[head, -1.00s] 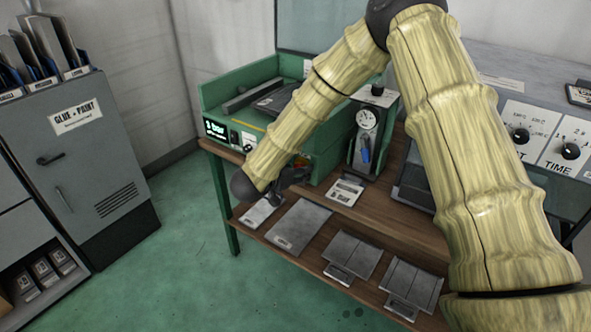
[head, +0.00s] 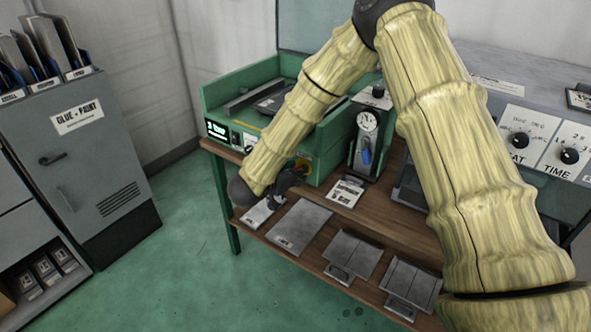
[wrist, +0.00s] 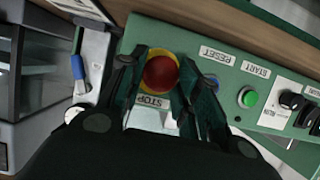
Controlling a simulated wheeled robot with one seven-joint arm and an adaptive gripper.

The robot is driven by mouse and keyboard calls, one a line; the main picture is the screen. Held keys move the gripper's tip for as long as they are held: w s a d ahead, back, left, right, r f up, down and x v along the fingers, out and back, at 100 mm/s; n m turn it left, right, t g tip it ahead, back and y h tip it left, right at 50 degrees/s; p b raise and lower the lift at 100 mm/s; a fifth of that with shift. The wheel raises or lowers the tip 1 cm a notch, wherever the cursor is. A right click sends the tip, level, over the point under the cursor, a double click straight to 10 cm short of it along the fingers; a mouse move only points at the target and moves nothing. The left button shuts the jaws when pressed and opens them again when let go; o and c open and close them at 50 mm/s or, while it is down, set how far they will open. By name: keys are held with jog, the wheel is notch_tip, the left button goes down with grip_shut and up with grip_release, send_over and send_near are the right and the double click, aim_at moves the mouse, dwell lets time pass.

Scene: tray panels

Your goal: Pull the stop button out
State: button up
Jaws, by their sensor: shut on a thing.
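The stop button is a round red knob (wrist: 161,72) on a yellow ring on the green machine panel. It shows in the wrist view with the upside-down STOP label (wrist: 153,101) just below it. My gripper (wrist: 163,80) has one finger on each side of the red knob and is shut on it. In the head view my gripper (head: 289,178) is at the front of the green machine (head: 328,157), partly hidden by my arm. A bit of yellow shows there beside the fingers, and the red knob is not clear.
A green lit start button (wrist: 247,97) and black knobs (wrist: 292,101) sit right of the stop button in the wrist view. A gauge unit with a blue lever (head: 366,157) stands right of the machine. Flat metal plates (head: 302,225) lie on the wooden bench (head: 375,222).

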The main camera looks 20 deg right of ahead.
jog(key=o, duration=1)
jog(key=shift+s+a, duration=0.1)
jog(key=shift+s, duration=0.05)
jog(key=shift+o, duration=0.2)
jog(key=v, duration=1.2)
jog(key=s+d+f+n+y+p, duration=0.1)
jog(key=s+d+f+n+y, duration=0.15)
jog(key=s+f, duration=0.4)
jog(key=s+d+f+n+g+y+p, duration=0.1)
jog(key=s+f+n+y, duration=0.15)
jog(key=f, duration=0.75)
jog(key=s+d+f+n+y+p, duration=0.1)
jog(key=s+f+n+y, duration=0.15)
jog(key=s+f, duration=0.4)
jog(key=s+d+f+g+y, duration=0.1)
jog(key=s+f+g, duration=0.1)
jog(key=s, duration=0.6)
jog(key=s+d+f+n+g+y, duration=0.1)
jog(key=s+d+f+g, duration=0.1)
jog(key=s, duration=0.6)
jog(key=s+d+f+n+g+y+p, duration=0.1)
jog(key=s+f+g, duration=0.2)
jog(key=s, duration=0.6)
jog(key=shift+d+f, duration=0.4)
jog(key=shift+f, duration=0.3)
